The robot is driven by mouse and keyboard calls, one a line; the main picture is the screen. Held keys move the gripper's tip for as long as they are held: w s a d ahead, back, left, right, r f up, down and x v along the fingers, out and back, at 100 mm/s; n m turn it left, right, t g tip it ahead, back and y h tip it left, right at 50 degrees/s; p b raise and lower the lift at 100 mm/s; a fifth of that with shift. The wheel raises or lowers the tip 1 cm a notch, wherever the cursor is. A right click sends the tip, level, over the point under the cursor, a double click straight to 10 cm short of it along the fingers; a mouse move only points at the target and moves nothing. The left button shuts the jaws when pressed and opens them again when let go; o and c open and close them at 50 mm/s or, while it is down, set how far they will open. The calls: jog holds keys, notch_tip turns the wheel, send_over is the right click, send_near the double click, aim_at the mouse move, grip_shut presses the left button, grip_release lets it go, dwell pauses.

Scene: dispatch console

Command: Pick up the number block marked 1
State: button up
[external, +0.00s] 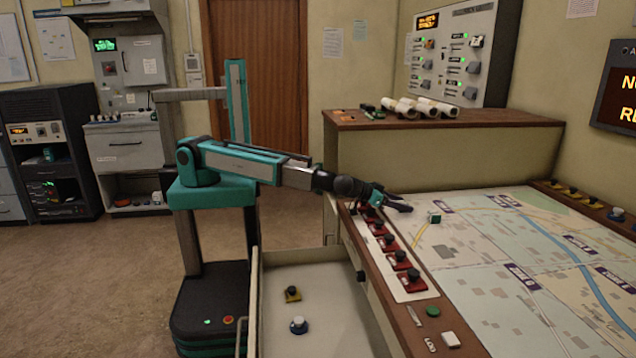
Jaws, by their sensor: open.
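A small green block (434,217) with a pale face stands on the map table (470,245). It is too small for me to read a number on it. My gripper (404,202) is at the end of my outstretched arm, over the left edge of the map. It is open and appears empty. It is a little to the left of the green block and apart from it.
Several red bases with black knobs (400,257) line the console's left strip, close under my gripper. A wooden-topped cabinet (450,122) stands behind. The map is mostly clear.

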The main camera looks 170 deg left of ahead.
jog(key=c, duration=1.1)
jog(key=shift+r, duration=0.2)
jog(key=shift+r+b, duration=0.75)
jog(key=shift+r, duration=4.1)
